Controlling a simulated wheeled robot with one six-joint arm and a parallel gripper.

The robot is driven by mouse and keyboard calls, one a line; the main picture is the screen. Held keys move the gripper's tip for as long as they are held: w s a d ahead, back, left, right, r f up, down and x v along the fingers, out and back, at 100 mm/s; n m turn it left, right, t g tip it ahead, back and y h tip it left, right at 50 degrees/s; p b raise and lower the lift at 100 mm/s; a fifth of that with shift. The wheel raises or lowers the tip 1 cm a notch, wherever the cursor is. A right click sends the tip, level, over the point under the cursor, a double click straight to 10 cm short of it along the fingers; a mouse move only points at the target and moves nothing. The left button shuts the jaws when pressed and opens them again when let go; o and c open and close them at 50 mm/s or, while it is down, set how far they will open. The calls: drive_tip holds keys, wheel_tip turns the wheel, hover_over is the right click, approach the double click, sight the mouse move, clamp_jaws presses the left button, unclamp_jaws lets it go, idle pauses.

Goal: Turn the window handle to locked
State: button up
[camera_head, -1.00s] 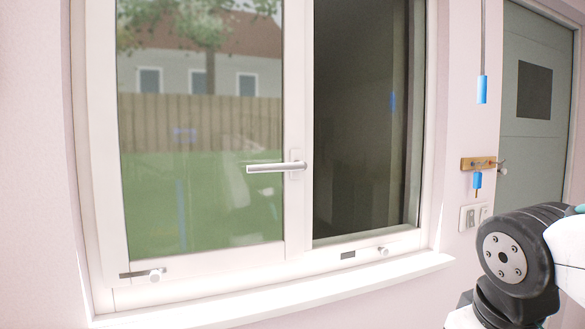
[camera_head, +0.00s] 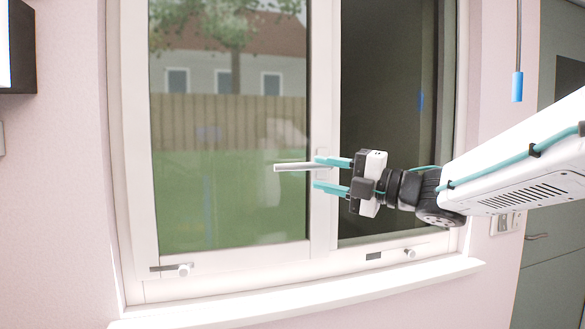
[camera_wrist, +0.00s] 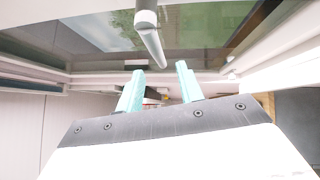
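The window handle (camera_head: 294,167) is a grey bar on the middle frame of the white window, lying roughly level and pointing left. It also shows in the wrist view (camera_wrist: 151,40) as a grey bar with one end near the gap between the fingertips. My gripper (camera_head: 319,174) has two teal fingers, one above the other in the head view. The upper finger overlaps the handle's base; the lower is below the handle. In the wrist view my gripper (camera_wrist: 160,75) is open with nothing between its fingers. I cannot tell whether a finger touches the handle.
A small latch (camera_head: 183,269) sits low on the left pane's frame, and another (camera_head: 409,253) low on the right. The white sill (camera_head: 300,300) runs below the window. A blue-ended cord (camera_head: 517,86) hangs at right. A dark box (camera_head: 15,45) is at upper left.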

sight(297, 168)
drive_tip(key=x, duration=0.7)
drive_tip(key=shift+a, duration=0.35)
clamp_jaws()
